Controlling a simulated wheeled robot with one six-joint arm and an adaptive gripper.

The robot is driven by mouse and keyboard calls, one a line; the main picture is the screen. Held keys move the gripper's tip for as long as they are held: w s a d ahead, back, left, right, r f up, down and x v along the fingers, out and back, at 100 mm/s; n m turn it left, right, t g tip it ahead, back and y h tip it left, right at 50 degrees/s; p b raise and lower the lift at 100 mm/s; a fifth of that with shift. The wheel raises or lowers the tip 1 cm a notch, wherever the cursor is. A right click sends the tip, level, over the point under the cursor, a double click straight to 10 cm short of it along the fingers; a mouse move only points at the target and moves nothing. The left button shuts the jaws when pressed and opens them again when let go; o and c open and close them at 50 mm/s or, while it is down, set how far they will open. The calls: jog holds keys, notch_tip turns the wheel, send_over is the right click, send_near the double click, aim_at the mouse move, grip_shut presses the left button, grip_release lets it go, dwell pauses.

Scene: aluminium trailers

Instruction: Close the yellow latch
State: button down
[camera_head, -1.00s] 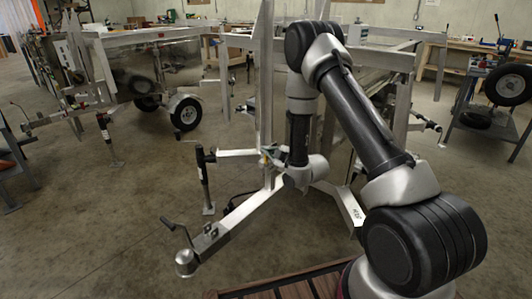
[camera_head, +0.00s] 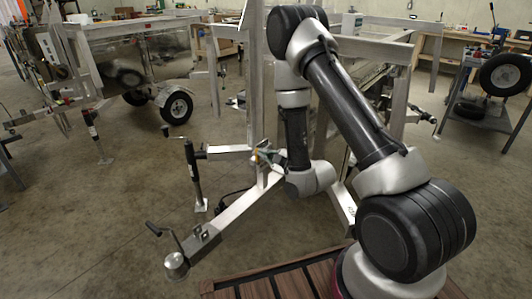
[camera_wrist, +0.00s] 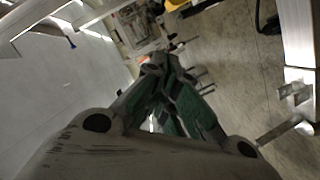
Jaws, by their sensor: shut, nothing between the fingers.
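A yellow piece (camera_wrist: 181,4) shows at the top edge of the wrist view, cut off by the frame. It may be the yellow latch, but I cannot tell its position. My gripper (camera_wrist: 158,64) is shut and empty, with its green-padded fingers together and pointing up in the wrist view. The yellow piece lies beyond the fingertips and looks apart from them. In the head view my gripper (camera_head: 266,156) is small and partly hidden, beside the upright of the nearest aluminium trailer frame (camera_head: 255,85).
The trailer's tongue (camera_head: 235,212) runs to a coupler (camera_head: 176,265) at the lower left. A jack (camera_head: 193,175) stands beside it. Another trailer (camera_head: 135,50) stands behind at the left, and a spare wheel (camera_head: 506,75) on a stand at the right. Floor at the left is open.

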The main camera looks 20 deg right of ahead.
jog(key=w+f, duration=0.4)
jog(key=w, duration=0.5)
jog(key=shift+w+a+f, duration=0.15)
jog(key=shift+a+f, duration=0.05)
jog(key=shift+a, duration=0.1)
jog(key=shift+w+d+f, duration=0.1)
jog(key=shift+w+d, duration=0.25)
jog(key=shift+d, duration=0.2)
